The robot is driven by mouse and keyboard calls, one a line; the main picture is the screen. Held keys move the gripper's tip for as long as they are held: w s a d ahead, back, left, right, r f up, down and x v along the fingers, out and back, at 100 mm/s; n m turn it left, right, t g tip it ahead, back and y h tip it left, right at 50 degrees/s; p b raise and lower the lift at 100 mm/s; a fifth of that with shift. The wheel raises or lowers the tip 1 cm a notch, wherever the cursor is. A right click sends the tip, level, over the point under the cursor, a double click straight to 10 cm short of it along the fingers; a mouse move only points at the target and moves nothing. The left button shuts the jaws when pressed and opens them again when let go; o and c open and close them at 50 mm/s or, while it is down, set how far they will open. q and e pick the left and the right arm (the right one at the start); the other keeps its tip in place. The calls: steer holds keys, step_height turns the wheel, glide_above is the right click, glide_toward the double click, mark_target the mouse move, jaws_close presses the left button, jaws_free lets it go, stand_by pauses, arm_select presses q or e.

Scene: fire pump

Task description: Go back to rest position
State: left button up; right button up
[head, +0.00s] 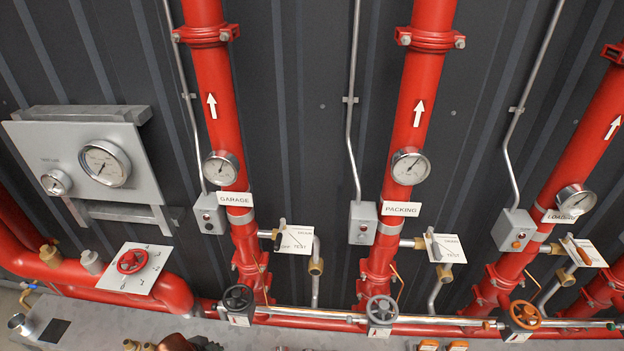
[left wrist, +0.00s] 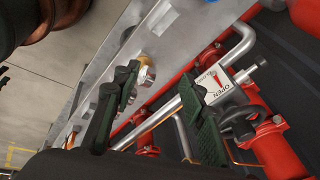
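My left gripper (left wrist: 158,74) shows in the left wrist view as two dark green fingers, spread apart with nothing held between them. Beyond the fingers are a silver pipe (left wrist: 155,124) and a white plate marked OPEN (left wrist: 217,86). A black handwheel (left wrist: 240,122) is beside that plate, to the right of the right finger. I cannot make out contact between the fingers and these parts. My right gripper is in neither view. In the head view no gripper can be clearly made out.
Red vertical pipes labelled GARAGE (head: 235,199), PACKING (head: 401,209) and LOADING stand against a dark ribbed wall. Black (head: 238,298), grey (head: 381,310) and orange (head: 525,315) handwheels sit low along a silver pipe.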

arm_select(q)
steer(key=s+a+n+y, duration=0.1)
steer(key=s+a+n, duration=0.2)
steer(key=s+n, duration=0.45)
steer(key=s+a+n+y, duration=0.2)
steer(key=s+a+n, duration=0.2)
steer(key=s+n, duration=0.4)
step_height(320, 180, down, 33)
steer(key=s+d+m+g+h+b, duration=0.1)
steer(key=d+m+b, duration=0.1)
steer(key=b, duration=0.5)
steer(key=s+f+b, duration=0.3)
steer(key=s+f, duration=0.7)
steer(key=f, duration=0.3)
steer(key=s+f+g+b, duration=0.1)
steer(key=s+f+b, duration=0.2)
steer(key=s+f, duration=0.8)
step_height(320, 180, down, 3)
steer(key=shift+f+m, duration=0.15)
steer(key=shift+m, duration=0.3)
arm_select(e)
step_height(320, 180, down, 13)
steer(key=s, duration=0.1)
arm_select(q)
steer(key=shift+a, duration=0.1)
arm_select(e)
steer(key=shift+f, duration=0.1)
